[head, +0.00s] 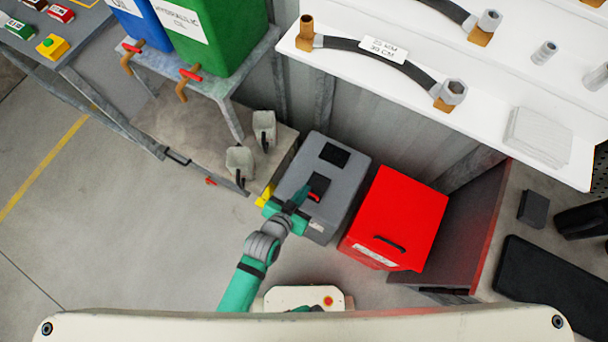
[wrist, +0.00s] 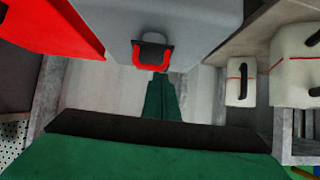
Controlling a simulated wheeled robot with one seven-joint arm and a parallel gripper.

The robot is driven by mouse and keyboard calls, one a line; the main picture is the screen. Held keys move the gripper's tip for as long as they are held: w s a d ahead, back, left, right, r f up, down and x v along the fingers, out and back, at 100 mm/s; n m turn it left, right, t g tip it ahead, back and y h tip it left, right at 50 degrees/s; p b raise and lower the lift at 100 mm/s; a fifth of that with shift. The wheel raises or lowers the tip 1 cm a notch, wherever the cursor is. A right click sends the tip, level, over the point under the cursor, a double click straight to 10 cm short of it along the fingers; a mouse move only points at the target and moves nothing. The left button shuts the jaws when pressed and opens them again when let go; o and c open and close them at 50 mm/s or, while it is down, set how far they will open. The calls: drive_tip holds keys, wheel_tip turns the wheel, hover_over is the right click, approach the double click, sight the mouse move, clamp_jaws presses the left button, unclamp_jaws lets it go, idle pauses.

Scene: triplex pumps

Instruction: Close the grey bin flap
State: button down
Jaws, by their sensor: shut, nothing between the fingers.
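The grey bin (head: 345,180) stands on the floor left of the red bin. Its grey top carries a dark square patch and a black and red handle (head: 318,187). I cannot tell whether the flap is raised or down. In the wrist view the grey bin (wrist: 190,18) fills the top middle, with the black and red handle (wrist: 153,50) on it. My gripper (head: 301,192) is over the near left part of the bin, close to the handle. In the wrist view my gripper (wrist: 160,78) is shut and empty, its tips just below the handle; contact is unclear.
The red bin (head: 400,215) stands close on the right. Pale jugs (head: 240,160) stand to the left on a low grey surface. A white shelf (head: 490,110) with hoses and fittings overhangs the back right. Open floor (head: 120,240) lies to the left.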

drive_tip(key=shift+s+a+f+g, duration=0.15)
drive_tip(key=shift+s+f, duration=0.2)
drive_tip(key=shift+f, duration=0.25)
drive_tip(key=shift+s+a+f+g, duration=0.15)
drive_tip(key=shift+s+f, duration=0.2)
drive_tip(key=shift+f, duration=0.2)
wheel_tip(320, 180, up, 6)
drive_tip(key=w, duration=0.1)
drive_tip(key=s+a+r+n+t+y, duration=0.1)
drive_tip(key=s+a+r+t, duration=0.1)
drive_tip(key=s, duration=0.5)
drive_tip(key=s+a+r+n+t+y, duration=0.1)
drive_tip(key=s+a+n, duration=0.1)
drive_tip(key=s, duration=0.5)
drive_tip(key=s+d+r+n+t+y, duration=0.3)
drive_tip(key=d+r, duration=0.1)
drive_tip(key=r, duration=0.6)
drive_tip(key=shift+s+d+r, duration=0.2)
drive_tip(key=shift+d+r, duration=0.05)
